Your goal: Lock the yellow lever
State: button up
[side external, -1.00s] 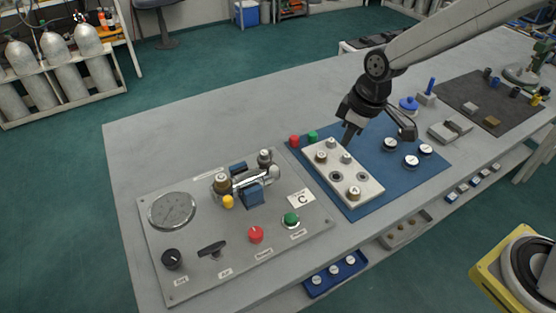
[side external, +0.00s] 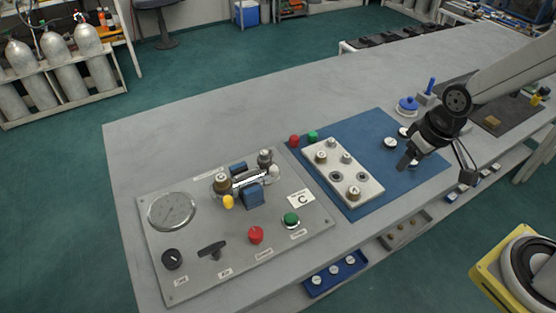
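A small yellow knob-like part (side external: 228,202), which looks like the yellow lever, is on the front left of the valve assembly on the grey panel (side external: 300,250). It is too small to tell its lock position. A brass-topped fitting (side external: 222,183) stands just behind it, and a blue block (side external: 253,195) is to its right. My gripper (side external: 404,162) is far to the right, over the right part of the blue mat, clear of the panel. Its fingers point down and nothing is clearly seen in them; their opening cannot be made out.
The panel also carries a gauge (side external: 172,211), a black knob (side external: 172,259), a black T-handle (side external: 212,249), a red knob (side external: 256,235) and a green knob (side external: 291,219). A beige block (side external: 343,173) with fittings lies on the blue mat (side external: 375,128). The table behind the panel is clear.

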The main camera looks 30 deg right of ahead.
jog(key=w+a+r+n, duration=0.1)
jog(key=w+a+n, duration=0.1)
jog(key=w+a, duration=0.55)
jog(key=n+g, duration=0.3)
jog(key=n, duration=0.2)
send_over(227, 198)
jog(key=shift+f, duration=0.5)
jog(key=shift+f, duration=0.1)
jog(key=shift+f, duration=3.8)
